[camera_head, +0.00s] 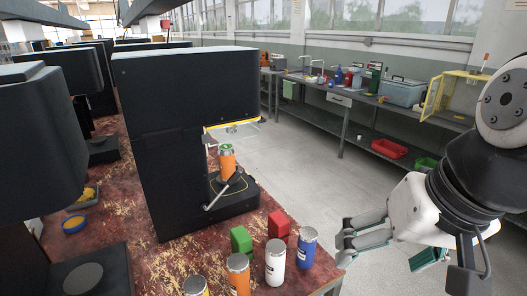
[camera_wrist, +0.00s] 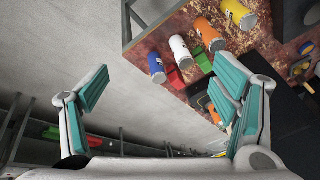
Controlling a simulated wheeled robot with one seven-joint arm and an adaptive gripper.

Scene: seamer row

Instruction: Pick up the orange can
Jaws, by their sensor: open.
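An orange can (camera_head: 238,275) with a silver lid stands upright on the worn red table, between a yellow can (camera_head: 195,287) and a white can (camera_head: 276,262). It also shows in the wrist view (camera_wrist: 209,36) at the top. A second orange can (camera_head: 227,162) with a green top sits in the black seamer machine (camera_head: 180,130). My gripper (camera_head: 380,257) is open and empty, out past the table's right edge and apart from the cans. In the wrist view its two teal-padded fingers (camera_wrist: 163,85) are spread wide.
A blue can (camera_head: 307,248) stands nearest my gripper. Green (camera_head: 241,240) and red (camera_head: 278,224) blocks sit behind the cans. A lever (camera_head: 222,194) juts from the machine. The floor (camera_head: 300,150) is clear between the table and the far workbench (camera_head: 345,97).

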